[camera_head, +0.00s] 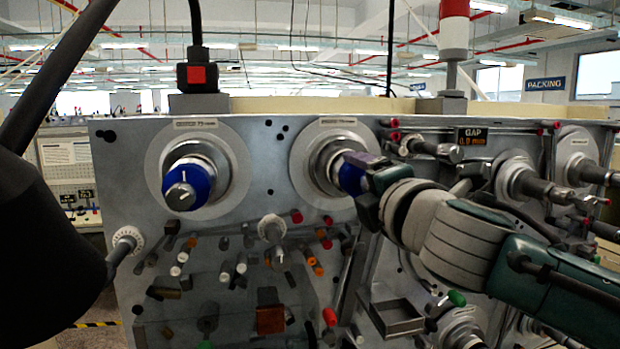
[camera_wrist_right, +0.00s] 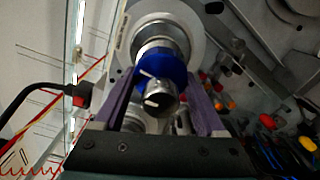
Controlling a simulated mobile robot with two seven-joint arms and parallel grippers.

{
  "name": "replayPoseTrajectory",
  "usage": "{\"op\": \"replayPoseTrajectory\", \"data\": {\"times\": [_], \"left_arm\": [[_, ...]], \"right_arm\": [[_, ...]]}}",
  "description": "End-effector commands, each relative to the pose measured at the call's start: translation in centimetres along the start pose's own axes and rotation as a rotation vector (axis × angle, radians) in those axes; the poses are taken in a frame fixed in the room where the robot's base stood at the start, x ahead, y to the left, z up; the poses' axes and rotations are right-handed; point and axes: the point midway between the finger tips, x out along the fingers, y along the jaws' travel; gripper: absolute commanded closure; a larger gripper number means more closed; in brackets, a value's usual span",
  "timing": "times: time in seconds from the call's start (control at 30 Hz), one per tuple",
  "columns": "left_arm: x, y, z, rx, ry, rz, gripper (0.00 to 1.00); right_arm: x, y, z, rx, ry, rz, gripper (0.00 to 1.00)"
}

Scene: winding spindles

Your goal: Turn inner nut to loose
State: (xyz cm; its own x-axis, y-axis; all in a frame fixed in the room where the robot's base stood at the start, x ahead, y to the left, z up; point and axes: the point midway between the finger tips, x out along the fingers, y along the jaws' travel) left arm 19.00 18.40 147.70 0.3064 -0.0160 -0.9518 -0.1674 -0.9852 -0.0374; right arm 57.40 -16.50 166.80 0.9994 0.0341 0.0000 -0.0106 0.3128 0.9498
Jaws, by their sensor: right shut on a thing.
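My right gripper (camera_head: 362,182) is at the second spindle (camera_head: 328,165) from the left on the grey machine panel. Its purple fingers are on either side of the blue nut (camera_head: 349,178) and are shut on it. In the right wrist view the blue nut (camera_wrist_right: 164,72) sits on a silver shaft, with a silver knob (camera_wrist_right: 160,98) marked by a white line at its front. Part of the nut is hidden by the fingers in the head view. A like blue nut (camera_head: 188,181) is on the left spindle. My left gripper is not in view.
More spindles (camera_head: 517,181) stand on the right. A black cable with a red-marked plug (camera_head: 197,76) hangs above. A dark arm part covers the left edge.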

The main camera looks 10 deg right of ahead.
Motion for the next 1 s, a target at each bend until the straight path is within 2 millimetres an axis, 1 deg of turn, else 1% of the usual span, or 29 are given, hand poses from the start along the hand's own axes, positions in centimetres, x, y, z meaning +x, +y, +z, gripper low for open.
{"op": "replayPoseTrajectory", "data": {"times": [0.13,0.33,0.87,0.9,1.0], "left_arm": [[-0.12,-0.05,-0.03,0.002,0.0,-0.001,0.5],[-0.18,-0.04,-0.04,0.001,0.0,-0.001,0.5],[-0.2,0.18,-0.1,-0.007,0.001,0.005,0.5],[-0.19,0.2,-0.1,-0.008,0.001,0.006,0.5],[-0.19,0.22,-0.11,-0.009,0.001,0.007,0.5]], "right_arm": [[-0.01,0.07,-0.02,-0.074,0.001,0.002,0.83],[0.0,0.03,0.0,-0.129,0.0,0.002,0.83],[0.0,0.0,-0.01,-0.151,0.0,0.002,0.83],[0.0,0.0,-0.01,-0.152,0.0,0.002,0.22],[0.0,-0.01,0.0,-0.15,0.0,0.002,0.11]]}}
